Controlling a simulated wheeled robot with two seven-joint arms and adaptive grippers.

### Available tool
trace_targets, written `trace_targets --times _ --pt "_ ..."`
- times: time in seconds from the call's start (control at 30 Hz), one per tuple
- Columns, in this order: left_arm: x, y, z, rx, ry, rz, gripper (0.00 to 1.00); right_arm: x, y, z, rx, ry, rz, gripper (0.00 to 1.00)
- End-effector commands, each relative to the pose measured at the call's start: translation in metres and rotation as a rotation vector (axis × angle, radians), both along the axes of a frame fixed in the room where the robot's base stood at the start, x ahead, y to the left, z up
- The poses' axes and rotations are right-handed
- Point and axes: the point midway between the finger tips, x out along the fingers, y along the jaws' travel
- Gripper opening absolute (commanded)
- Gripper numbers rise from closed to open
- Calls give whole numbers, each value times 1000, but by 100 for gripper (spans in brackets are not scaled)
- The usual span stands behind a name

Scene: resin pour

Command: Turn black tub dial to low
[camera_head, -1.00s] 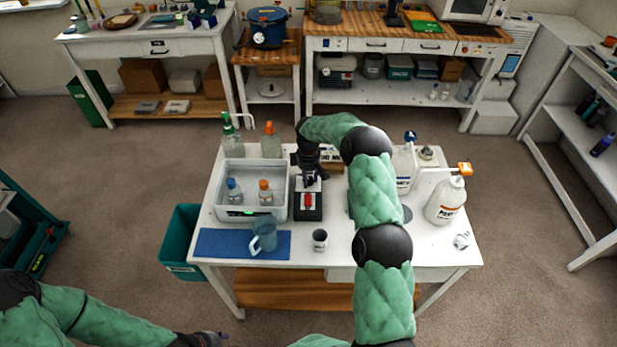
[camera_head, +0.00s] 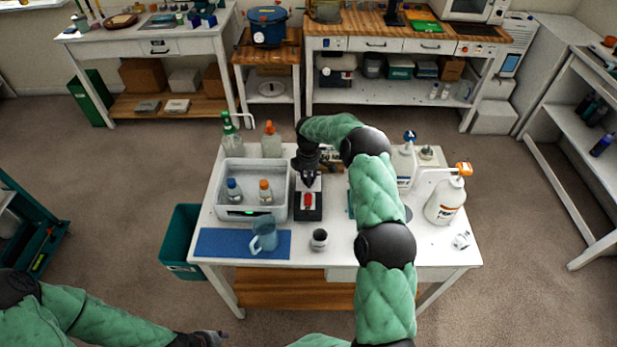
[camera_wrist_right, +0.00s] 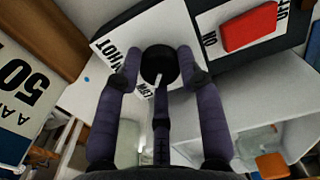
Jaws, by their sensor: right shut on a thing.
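The black control box (camera_head: 308,213) stands on the white table, close to the right of the grey tub. It has a red switch (camera_head: 308,200), which also shows in the right wrist view (camera_wrist_right: 249,27) beside ON and OFF lettering. The round black dial (camera_wrist_right: 158,62) sits on a white plate marked HOT and, partly covered, LOW. A pale pointer mark shows on its lower side, towards the partly covered label. My right gripper (camera_head: 309,178) reaches down onto the box, its purple fingers (camera_wrist_right: 160,82) shut around the dial. My left gripper (camera_head: 208,338) is at the bottom edge, its fingers unclear.
The grey tub (camera_head: 226,210) holds two bottles. A blue mat (camera_head: 215,243) with a jug (camera_head: 264,236) lies in front. A small dark cup (camera_head: 319,240) stands before the box. Two bottles stand behind the tub.

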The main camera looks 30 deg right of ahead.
Motion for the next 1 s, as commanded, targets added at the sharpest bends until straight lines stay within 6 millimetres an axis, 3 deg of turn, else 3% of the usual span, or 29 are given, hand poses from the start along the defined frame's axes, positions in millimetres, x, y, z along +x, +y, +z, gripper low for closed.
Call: trace_targets --times 0.23,0.27,0.33,0.77,1.0 --pt "0 0 0 0 0 0 40 0 0 0 0 0 -1 5" --pt "0 0 0 0 0 0 40 0 0 0 0 0 -1 41" --pt "0 0 0 0 0 0 40 0 0 0 0 0 -1 61" --pt "0 0 0 0 0 0 40 0 0 5 0 -1 -1 62" --pt "0 0 0 0 0 0 40 1 0 43 -1 -3 -1 62"
